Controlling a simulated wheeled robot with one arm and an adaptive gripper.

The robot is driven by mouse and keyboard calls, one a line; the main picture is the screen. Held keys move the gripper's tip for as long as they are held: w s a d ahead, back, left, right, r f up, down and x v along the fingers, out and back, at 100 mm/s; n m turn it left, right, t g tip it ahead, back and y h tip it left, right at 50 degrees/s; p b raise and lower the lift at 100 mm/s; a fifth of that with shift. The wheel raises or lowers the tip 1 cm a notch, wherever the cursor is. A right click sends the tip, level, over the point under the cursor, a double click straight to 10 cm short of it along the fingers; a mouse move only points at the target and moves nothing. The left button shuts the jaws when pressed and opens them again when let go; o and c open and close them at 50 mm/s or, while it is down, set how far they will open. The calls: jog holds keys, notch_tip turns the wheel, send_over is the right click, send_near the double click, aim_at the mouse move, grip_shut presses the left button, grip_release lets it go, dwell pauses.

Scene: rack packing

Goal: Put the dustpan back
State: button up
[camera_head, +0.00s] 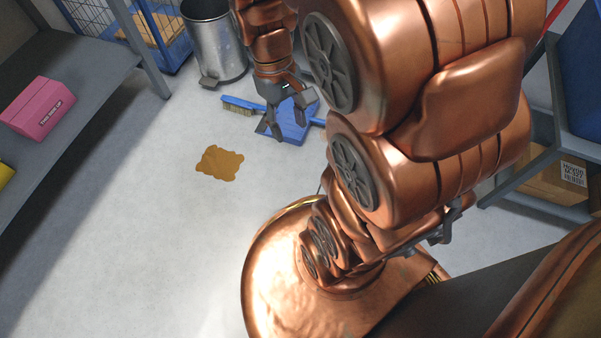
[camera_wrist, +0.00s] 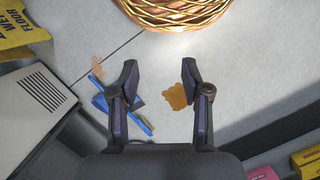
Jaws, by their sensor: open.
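The blue dustpan (camera_head: 293,126) lies on the floor in the head view, partly covered by my gripper. A blue brush (camera_head: 240,108) with tan bristles lies beside it on the left. My gripper (camera_head: 287,116) is open and empty, pointing down, and appears over the dustpan in the head view. In the wrist view, my gripper's (camera_wrist: 159,74) two fingers are spread with bare floor between them. Blue pieces of the dustpan and brush (camera_wrist: 102,104) show left of and behind the left finger; which is which is hard to tell. They look well below the fingers.
A brown spill (camera_head: 220,163) is on the floor nearby. A metal bin (camera_head: 214,40) and blue wire cage (camera_head: 178,32) stand behind. A left shelf (camera_head: 75,70) bears a pink box (camera_head: 38,108).

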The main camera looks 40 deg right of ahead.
jog(key=s+a+r, duration=0.1)
jog(key=s+a, duration=0.5)
jog(key=s, duration=0.5)
jog(key=shift+s+r+g, duration=0.25)
jog(key=shift+s+g, duration=0.05)
jog(key=shift+g, duration=0.1)
